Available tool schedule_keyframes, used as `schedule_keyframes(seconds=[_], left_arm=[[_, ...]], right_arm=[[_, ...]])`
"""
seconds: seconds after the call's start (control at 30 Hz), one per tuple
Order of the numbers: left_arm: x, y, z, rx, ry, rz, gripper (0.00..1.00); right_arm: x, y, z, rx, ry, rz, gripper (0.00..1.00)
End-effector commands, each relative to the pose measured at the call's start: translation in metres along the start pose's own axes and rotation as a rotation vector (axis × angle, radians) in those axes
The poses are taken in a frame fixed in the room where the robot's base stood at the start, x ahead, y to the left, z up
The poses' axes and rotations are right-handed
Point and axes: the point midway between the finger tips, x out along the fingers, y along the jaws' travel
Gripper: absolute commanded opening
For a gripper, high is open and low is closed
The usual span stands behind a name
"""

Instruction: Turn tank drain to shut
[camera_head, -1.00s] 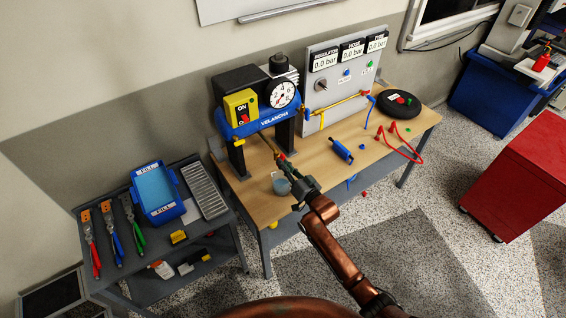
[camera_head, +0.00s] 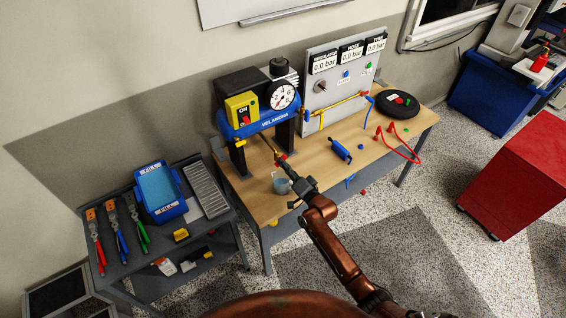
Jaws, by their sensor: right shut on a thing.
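The blue tank (camera_head: 262,124), marked VELAROHA or similar, stands on the wooden bench with a round gauge on it. A thin brass drain pipe (camera_head: 268,146) runs from the tank down towards the front, with a small red handle, the tank drain (camera_head: 281,157), at its end. My right gripper (camera_head: 285,164) is at that handle and shut on it. The fingers hide part of the drain, so its exact angle cannot be told. A grey-blue cup (camera_head: 281,183) sits on the bench just below the gripper. My left gripper is out of view.
A yellow ON switch box (camera_head: 241,108) sits on the tank. A blue tool (camera_head: 341,151) and a red hose (camera_head: 402,150) lie to the right. A tool cart (camera_head: 215,235) stands left.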

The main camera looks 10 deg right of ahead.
Motion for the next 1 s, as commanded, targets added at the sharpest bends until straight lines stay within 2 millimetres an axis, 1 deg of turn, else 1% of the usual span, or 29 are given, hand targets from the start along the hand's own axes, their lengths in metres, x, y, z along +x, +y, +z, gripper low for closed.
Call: schedule_keyframes(seconds=[0.03, 0.2, 0.5, 0.57, 0.83, 0.87, 1.0], left_arm=[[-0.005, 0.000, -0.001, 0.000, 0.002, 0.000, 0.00], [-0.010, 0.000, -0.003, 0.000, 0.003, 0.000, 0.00], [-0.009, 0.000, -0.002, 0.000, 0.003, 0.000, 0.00], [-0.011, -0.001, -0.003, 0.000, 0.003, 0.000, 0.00], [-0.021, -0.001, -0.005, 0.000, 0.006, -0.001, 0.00], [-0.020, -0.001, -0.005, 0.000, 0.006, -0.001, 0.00], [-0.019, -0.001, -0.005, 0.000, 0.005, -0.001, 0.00]], right_arm=[[-0.001, -0.001, -0.001, 0.056, 0.000, 0.002, 0.00], [-0.001, 0.000, 0.000, 0.207, -0.001, 0.003, 0.00], [-0.001, 0.001, 0.001, 0.227, -0.002, 0.003, 0.00], [-0.001, 0.001, 0.001, 0.254, -0.002, 0.003, 0.00], [-0.001, 0.000, 0.000, 0.598, 0.000, 0.004, 0.00], [-0.001, 0.001, 0.000, 0.598, -0.001, 0.004, 0.11], [-0.001, 0.001, 0.001, 0.592, -0.001, 0.003, 0.21]])
